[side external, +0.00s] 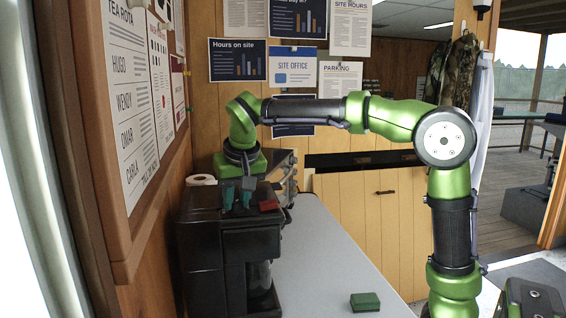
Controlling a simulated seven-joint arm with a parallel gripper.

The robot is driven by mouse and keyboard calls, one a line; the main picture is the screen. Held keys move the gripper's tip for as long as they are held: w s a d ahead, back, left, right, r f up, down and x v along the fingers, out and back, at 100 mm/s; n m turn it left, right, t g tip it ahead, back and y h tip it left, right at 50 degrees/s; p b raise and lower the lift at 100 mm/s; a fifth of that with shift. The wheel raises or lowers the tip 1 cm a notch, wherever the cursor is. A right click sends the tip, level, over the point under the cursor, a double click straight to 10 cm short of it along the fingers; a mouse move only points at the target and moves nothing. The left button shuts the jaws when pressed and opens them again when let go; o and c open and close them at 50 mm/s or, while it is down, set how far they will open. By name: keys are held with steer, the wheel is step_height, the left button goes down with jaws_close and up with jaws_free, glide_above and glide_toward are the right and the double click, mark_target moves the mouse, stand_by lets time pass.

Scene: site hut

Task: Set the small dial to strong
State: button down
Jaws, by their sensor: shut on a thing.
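A black coffee machine (205,245) stands at the left of the grey worktop, with a dark glass jug (259,276) in its bay. My gripper (237,206) points down onto the top of the machine, its two teal fingers close to the top surface. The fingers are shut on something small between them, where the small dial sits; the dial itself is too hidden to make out. Its pointer and any strong mark cannot be read from here. A small red part (268,205) shows on the machine's top, just right of the fingers.
A metal-fronted appliance (288,178) stands behind the machine, with a white paper roll (201,180) at its left. A green block (365,301) lies on the worktop (318,250) near the front. The notice-board wall is close on the left. The worktop's middle is clear.

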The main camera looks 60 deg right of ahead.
steer(key=shift+r, duration=0.1)
steer(key=c, duration=0.9)
jaws_free()
steer(key=v, duration=1.6)
steer(key=shift+s+r, duration=0.1)
steer(key=shift+r, duration=0.3)
steer(key=s+f+t+y, duration=0.1)
steer(key=s+f, duration=0.3)
steer(key=f, duration=0.3)
steer(key=s+a+f+n+t+y, duration=0.1)
steer(key=s+f+y, duration=0.1)
steer(key=s+f, duration=0.3)
steer(key=s+f+n+t+y, duration=0.1)
steer(key=s+f, duration=0.3)
steer(key=f, duration=0.7)
steer(key=shift+s+a, duration=0.4)
